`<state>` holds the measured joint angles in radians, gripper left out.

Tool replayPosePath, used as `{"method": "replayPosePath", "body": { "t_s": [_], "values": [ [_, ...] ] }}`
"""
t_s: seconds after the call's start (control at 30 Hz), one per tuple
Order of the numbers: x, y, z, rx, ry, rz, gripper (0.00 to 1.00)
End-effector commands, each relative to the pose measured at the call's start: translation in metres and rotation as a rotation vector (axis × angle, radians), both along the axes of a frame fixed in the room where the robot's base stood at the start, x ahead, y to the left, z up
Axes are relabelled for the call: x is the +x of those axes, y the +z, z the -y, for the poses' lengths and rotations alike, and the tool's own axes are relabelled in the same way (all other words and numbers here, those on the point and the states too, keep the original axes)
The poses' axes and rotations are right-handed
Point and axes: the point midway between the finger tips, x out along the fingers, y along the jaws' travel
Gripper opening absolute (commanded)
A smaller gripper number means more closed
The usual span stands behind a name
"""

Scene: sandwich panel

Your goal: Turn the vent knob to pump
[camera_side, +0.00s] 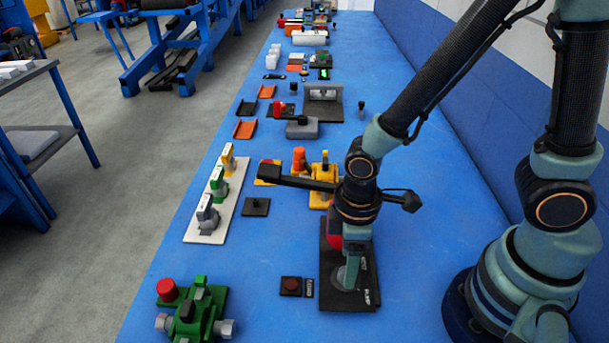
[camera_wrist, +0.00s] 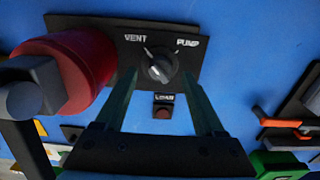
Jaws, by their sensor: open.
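The vent knob (camera_wrist: 160,68) is a small dark grey round knob on a black panel (camera_wrist: 100,24). White VENT and PUMP labels sit beyond it in the wrist view, each with a white tick line. I cannot tell clearly which mark the knob points to. The black panel also shows in the side view (camera_side: 361,299), on the blue bench under my gripper. My gripper (camera_wrist: 160,76) is open and empty, with its fingers on either side of the knob in the wrist view. In the side view my gripper (camera_side: 347,282) points down over the knob, which is mostly hidden.
A large red cylinder (camera_wrist: 85,70) stands on the panel's left in the wrist view. A small dark box with a red button (camera_side: 290,285) and a LOAD label (camera_wrist: 163,97) lies beside the panel. A green valve block (camera_side: 195,310) stands at front left. Yellow fixtures (camera_side: 321,198) stand behind.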

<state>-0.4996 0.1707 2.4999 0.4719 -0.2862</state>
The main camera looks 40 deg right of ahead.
Motion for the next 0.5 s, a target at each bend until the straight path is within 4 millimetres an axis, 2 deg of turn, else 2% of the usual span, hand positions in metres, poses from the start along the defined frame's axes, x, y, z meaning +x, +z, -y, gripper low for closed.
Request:
{"method": "replayPosePath", "body": {
  "t_s": [0.2, 0.5],
  "values": [
    [0.0, -0.019, 0.0, -0.001, 0.0, -0.002, 0.71],
    [0.0, -0.025, 0.0, 0.001, 0.0, 0.001, 0.71]
  ]
}}
